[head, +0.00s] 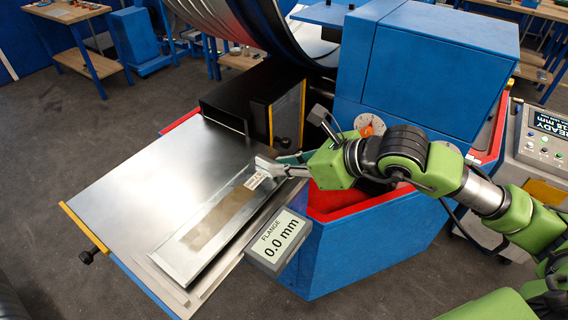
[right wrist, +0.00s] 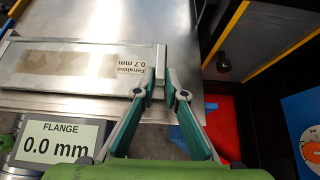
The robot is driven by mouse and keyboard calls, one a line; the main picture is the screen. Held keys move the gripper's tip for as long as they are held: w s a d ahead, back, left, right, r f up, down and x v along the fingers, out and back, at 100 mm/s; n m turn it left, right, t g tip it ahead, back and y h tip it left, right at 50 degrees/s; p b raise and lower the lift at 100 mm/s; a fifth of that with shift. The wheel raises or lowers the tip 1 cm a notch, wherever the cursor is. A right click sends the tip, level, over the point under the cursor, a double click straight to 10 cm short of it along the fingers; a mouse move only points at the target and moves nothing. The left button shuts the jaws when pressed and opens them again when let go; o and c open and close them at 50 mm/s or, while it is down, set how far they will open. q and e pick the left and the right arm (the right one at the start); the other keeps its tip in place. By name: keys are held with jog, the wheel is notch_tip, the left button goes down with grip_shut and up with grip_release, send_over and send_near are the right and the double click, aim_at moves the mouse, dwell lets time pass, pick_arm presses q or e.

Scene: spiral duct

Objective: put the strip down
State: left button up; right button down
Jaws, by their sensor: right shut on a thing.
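The strip (head: 180,262) is a long, flat, shiny metal piece with raised edges, a tan patch and a white label reading 0.7 mm at its far end. My right gripper (head: 281,168) is shut on that labelled end, at its right corner. In the right wrist view the fingers (right wrist: 161,78) pinch the strip's (right wrist: 60,84) end edge. The strip is over the flat metal table (head: 130,180) along its right side, roughly level. I cannot tell whether its underside touches the table. My left gripper is not in view.
A grey display reading FLANGE 0.0 mm (head: 278,241) stands beside the strip's right edge. A black box with a yellow edge (head: 286,105) and the blue machine (head: 430,60) stand behind. The table's left half is clear. A control panel (head: 543,140) is at right.

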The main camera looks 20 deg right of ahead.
jog(key=shift+f, duration=0.5)
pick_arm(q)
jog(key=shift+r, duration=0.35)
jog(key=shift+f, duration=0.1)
pick_arm(e)
jog(key=shift+f, duration=0.1)
jog(key=c, duration=2.1)
grip_release()
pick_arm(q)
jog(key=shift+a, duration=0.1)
pick_arm(e)
jog(key=shift+d, duration=0.1)
pick_arm(q)
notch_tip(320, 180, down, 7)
jog(key=b, duration=0.7)
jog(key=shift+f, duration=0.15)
pick_arm(e)
jog(key=shift+v, duration=6)
